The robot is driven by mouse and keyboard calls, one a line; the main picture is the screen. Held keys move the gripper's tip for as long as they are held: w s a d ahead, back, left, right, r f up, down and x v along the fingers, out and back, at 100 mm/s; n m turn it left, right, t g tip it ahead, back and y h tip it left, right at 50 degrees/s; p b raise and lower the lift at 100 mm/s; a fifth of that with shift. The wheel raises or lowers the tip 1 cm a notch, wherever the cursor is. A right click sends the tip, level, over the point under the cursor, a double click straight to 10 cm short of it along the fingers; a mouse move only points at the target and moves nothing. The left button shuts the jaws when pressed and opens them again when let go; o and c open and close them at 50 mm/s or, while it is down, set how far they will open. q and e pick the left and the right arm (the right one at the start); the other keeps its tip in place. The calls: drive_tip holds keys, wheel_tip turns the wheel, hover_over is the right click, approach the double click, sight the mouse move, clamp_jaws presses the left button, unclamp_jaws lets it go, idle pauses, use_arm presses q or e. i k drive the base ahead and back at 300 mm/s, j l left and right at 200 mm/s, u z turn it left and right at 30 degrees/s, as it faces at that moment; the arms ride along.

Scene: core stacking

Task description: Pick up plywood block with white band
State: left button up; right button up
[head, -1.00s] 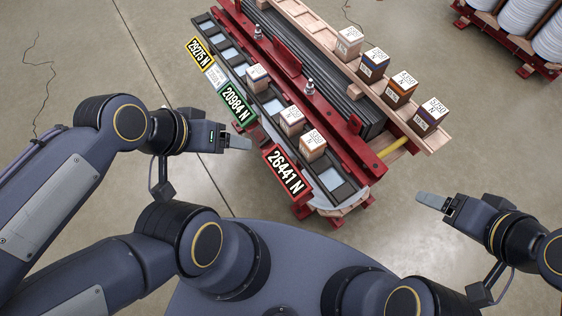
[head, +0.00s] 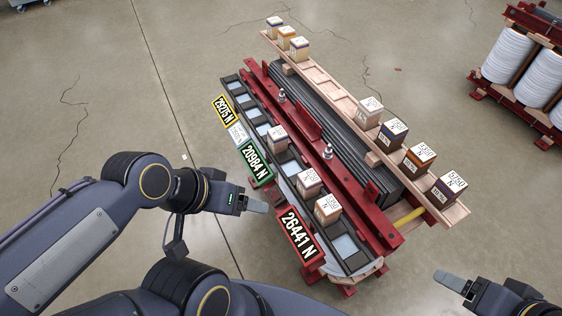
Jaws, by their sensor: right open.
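Small pale wood blocks with printed tops stand on the rear wooden shelf (head: 318,73) and in the dark front rack (head: 290,167). On the shelf, a block with a pale, apparently white band (head: 369,110) stands left of a blue-banded block (head: 392,134), an orange-banded block (head: 420,158) and a purple-banded block (head: 447,187). Band colours of the front rack blocks are hard to tell. My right gripper (head: 450,281) is open and empty at the lower right, apart from the shelf. My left gripper (head: 256,206) is left of the rack, side-on and empty; its opening is unclear.
A red frame (head: 325,155) with upright bolts lies between rack and shelf. Label plates, one red (head: 298,236), line the rack's front. White coils (head: 508,57) stand at upper right.

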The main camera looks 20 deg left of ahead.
sight(370, 111)
drive_tip(key=i+j+z, duration=0.1)
drive_tip(key=z, duration=0.4)
drive_tip(key=i+j+z, duration=0.1)
drive_tip(key=j+z, duration=0.15)
drive_tip(key=z, duration=0.25)
drive_tip(key=j+z, duration=0.2)
drive_tip(key=z, duration=0.3)
